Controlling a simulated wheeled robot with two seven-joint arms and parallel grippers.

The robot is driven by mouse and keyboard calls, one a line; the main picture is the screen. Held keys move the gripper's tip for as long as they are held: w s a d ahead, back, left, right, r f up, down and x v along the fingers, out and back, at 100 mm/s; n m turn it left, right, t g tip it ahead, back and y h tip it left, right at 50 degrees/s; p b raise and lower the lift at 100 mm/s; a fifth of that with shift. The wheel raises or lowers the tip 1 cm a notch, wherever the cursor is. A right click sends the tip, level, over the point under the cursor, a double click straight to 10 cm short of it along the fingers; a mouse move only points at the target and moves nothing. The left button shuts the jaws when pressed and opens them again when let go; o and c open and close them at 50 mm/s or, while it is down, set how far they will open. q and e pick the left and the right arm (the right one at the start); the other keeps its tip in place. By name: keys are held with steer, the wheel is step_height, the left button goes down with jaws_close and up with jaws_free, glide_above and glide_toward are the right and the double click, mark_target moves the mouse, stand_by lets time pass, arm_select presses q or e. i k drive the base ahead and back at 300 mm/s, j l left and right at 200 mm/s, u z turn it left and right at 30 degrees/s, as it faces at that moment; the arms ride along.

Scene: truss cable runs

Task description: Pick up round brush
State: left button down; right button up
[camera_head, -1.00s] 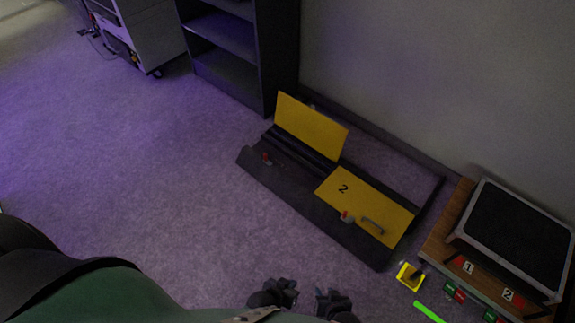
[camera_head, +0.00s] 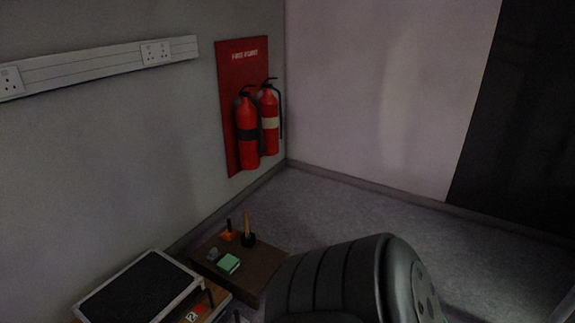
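A small brown table (camera_head: 262,272) stands against the wall at the lower centre. On its far part stands an upright item with a tan stick-like handle and a dark base (camera_head: 248,239); it may be the round brush, but it is too small to be sure. Left of it is an orange piece with a dark upright part (camera_head: 228,234). A green block (camera_head: 229,263) and a small grey item (camera_head: 213,254) lie nearer. Neither of my grippers is in view; a large dark arm link of mine fills the lower centre and hides the table's right side.
A black-topped case with a pale frame (camera_head: 140,290) is at the lower left, beside a marker numbered 2 (camera_head: 192,316). Two red fire extinguishers (camera_head: 248,135) hang on a red board (camera_head: 229,90). Open floor (camera_head: 370,215) lies right of the table.

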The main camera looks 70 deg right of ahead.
mark_target(246, 213)
steer(key=k+z, duration=0.15)
steer(key=z, duration=1.65)
